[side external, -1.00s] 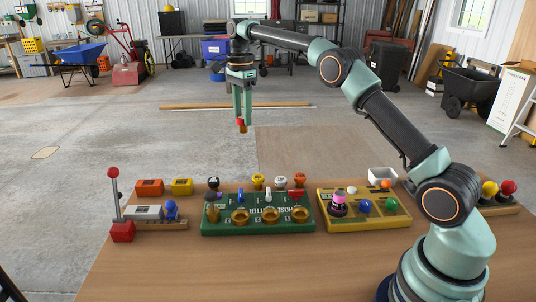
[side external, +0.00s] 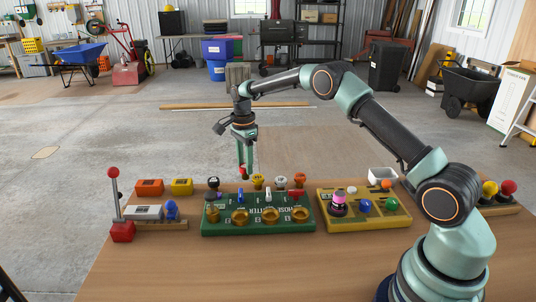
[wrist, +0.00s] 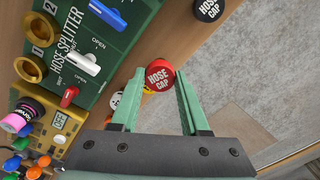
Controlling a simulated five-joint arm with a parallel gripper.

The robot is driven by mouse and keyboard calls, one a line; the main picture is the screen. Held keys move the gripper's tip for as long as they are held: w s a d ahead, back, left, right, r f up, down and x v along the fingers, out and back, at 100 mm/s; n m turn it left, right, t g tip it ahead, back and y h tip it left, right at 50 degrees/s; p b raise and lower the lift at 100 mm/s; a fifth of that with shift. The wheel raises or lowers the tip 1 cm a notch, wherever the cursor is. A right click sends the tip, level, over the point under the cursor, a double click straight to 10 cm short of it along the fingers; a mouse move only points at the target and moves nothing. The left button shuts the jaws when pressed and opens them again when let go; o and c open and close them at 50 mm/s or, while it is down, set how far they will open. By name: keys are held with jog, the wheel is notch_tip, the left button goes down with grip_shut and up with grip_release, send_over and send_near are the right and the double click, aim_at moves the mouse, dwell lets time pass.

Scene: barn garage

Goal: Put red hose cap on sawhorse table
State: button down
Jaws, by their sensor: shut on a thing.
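My gripper (side external: 244,171) is shut on the red hose cap (wrist: 159,75), whose round top reads "HOSE CAP" between the fingertips in the wrist view. In the side view the red cap (side external: 242,169) hangs low at the fingertips, by the table's far edge. I cannot tell whether it touches anything. The wooden table (side external: 150,265) fills the front and carries the panels; I take it as the sawhorse table, though its legs are hidden.
The green hose splitter panel (side external: 218,228) stands in front of my gripper. A black hose cap (wrist: 208,8) and yellow, white and orange caps stand behind it. A yellow panel (side external: 383,222) is to the right. The table front is clear.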

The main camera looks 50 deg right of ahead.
aim_at(246, 178)
jog(key=shift+f, duration=2.2)
jog(key=shift+f, duration=0.1)
jog(key=shift+c, duration=2)
grip_release()
